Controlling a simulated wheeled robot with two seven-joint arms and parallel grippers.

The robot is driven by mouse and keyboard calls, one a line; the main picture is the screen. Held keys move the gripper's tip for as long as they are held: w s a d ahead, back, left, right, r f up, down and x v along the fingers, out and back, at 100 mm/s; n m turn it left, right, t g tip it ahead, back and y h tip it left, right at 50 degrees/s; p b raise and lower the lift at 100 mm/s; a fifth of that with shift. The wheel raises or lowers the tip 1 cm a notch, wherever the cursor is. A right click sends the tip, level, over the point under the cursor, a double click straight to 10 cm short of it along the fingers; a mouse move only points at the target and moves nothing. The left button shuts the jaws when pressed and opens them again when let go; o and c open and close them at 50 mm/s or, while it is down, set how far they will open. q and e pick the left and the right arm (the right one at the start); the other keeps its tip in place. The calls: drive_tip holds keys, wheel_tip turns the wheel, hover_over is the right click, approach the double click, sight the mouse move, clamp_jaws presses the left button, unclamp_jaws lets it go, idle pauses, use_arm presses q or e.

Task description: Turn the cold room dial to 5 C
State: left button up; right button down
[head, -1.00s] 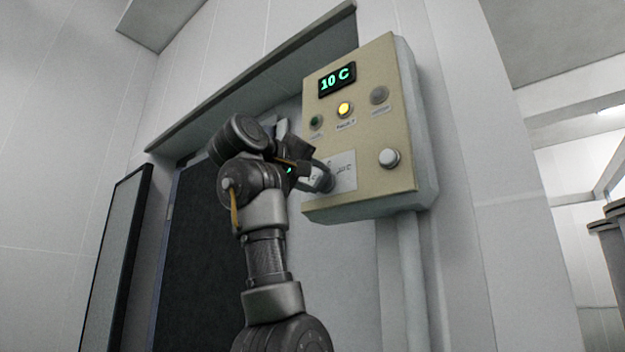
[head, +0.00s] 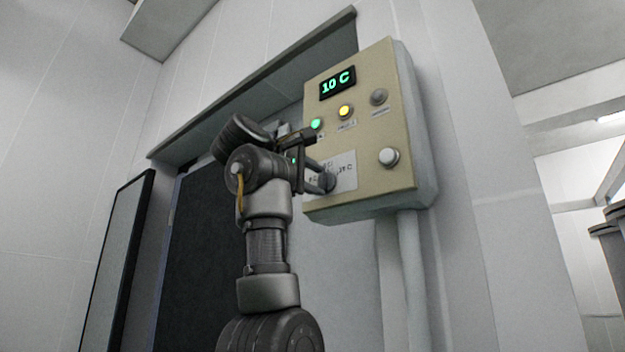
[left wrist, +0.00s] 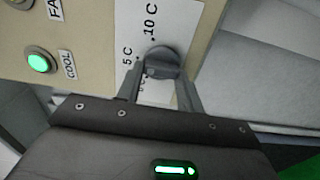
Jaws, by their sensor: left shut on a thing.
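The cold room control box (head: 385,150) is a beige panel on the wall. Its display (head: 337,83) reads 10 C in green. The dial (left wrist: 163,58) is a round grey knob on a white scale plate (left wrist: 178,18), where 5 C and 10 C marks show in the left wrist view. My left gripper (left wrist: 160,75) is shut on the dial, one finger on each side. In the head view my left gripper (head: 322,178) reaches the plate from the left and largely hides the dial. The dial's pointer cannot be made out. My right gripper is not in view.
A green lamp (head: 316,124) is lit, labelled COOL in the left wrist view (left wrist: 40,61). A yellow lamp (head: 345,111) is lit; a grey lamp (head: 379,97) is unlit. A dark doorway (head: 205,260) lies behind my arm.

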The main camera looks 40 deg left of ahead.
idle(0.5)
use_arm(q)
drive_tip(key=o, duration=1)
drive_tip(key=shift+w+d, duration=0.2)
drive_tip(key=shift+w, duration=0.1)
drive_tip(key=s+b, duration=0.4)
drive_tip(key=s, duration=0.7)
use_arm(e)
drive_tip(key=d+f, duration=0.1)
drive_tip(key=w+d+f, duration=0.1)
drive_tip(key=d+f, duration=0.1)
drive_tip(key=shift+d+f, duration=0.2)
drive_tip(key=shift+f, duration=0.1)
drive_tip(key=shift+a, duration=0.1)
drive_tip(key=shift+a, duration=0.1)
